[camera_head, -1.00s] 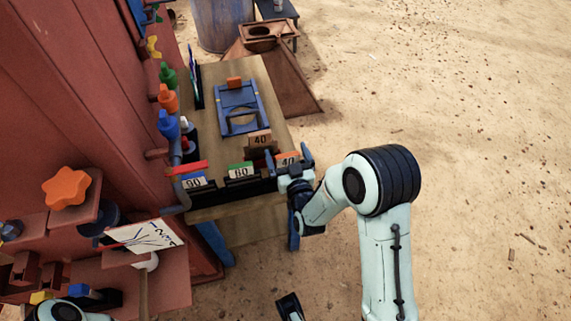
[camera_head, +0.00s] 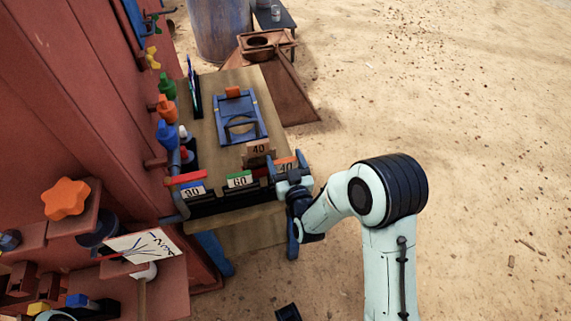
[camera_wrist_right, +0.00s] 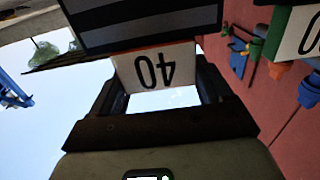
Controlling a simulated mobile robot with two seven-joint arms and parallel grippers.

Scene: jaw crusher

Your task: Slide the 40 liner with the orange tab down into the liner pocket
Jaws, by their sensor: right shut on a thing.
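The 40 liner (camera_head: 286,164), with a white number label and an orange tab, is at the right end of the row of liners on the table's near edge. My right gripper (camera_head: 286,170) is shut on it, its fingers at the two sides of the tab. In the right wrist view the 40 label (camera_wrist_right: 155,68) shows upside down between the fingers. The liner's lower part is hidden by the gripper. A blue frame (camera_head: 222,122) with an orange top piece lies on the table; I cannot tell if it holds the liner pocket.
The 60 liner (camera_head: 239,180) and the 90 liner (camera_head: 193,190) stand left of the 40 liner. A brown block (camera_head: 258,147) marked 40 is just behind it. The red machine wall (camera_head: 90,90) with coloured knobs is on the left. Open sandy ground (camera_head: 460,130) is on the right.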

